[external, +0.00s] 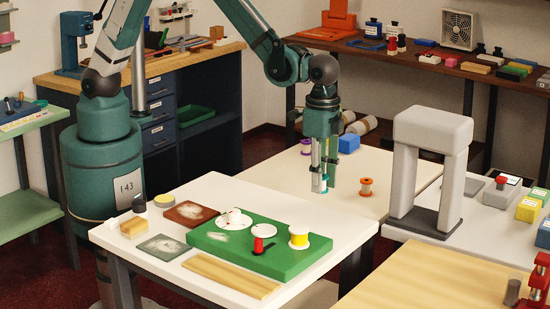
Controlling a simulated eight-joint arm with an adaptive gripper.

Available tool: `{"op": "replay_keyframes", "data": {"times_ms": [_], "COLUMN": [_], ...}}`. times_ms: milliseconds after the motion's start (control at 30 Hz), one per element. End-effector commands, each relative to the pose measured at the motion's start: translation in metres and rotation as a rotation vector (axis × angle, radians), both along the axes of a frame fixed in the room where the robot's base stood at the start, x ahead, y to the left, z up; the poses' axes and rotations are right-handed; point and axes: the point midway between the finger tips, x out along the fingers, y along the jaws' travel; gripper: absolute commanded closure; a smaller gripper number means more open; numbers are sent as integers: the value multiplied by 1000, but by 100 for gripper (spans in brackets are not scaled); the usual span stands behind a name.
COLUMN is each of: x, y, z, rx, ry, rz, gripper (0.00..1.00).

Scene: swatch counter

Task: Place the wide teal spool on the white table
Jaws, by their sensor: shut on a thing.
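My gripper (321,182) points straight down and is shut on a small teal and white piece, which looks like the teal spool (324,186). The fingers hide most of it, so its width is hard to see. I cannot tell whether its underside touches a surface. The pale white table (395,168) spreads behind and to the right of the gripper. An orange spool (366,187) stands on it, right of the gripper. A purple spool (306,147) stands farther back on it.
A grey arch (430,165) stands to the right. The nearer white table (210,190) holds a green board (225,262) with a yellow spool (299,238) and a red-topped item (258,246). Bare tabletop lies around the orange spool.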

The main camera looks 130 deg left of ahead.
Motion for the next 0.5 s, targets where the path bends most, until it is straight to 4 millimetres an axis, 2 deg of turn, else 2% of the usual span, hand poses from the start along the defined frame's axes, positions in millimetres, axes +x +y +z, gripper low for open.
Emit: {"op": "replay_keyframes", "data": {"times_ms": [33,100,500], "x": [-5,-12,-61], "y": [15,33,131], "z": [1,3,11], "rx": [0,0,0], "ry": [0,0,0], "rz": [17,37,150], "gripper": [87,87,87]}}
